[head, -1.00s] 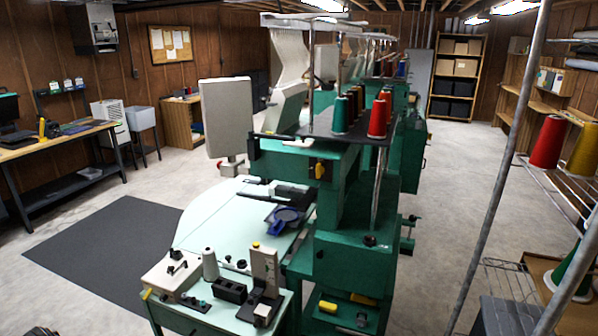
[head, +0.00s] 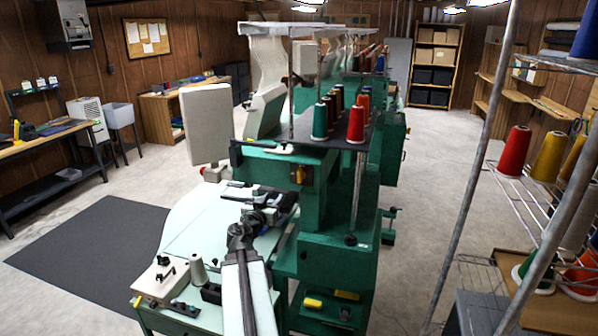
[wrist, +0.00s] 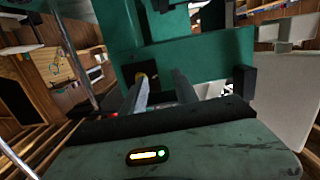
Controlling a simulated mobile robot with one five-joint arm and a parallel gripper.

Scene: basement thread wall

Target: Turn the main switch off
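What looks like the main switch (head: 299,174), a small yellow knob on a dark plate, sits on the front of the green machine (head: 340,205). Its on or off position is too small to read. Contact with the switch cannot be told.
Thread cones (head: 356,124) stand on top. A wire rack (head: 505,175) with cones is at right. Open floor (head: 428,185) lies between.

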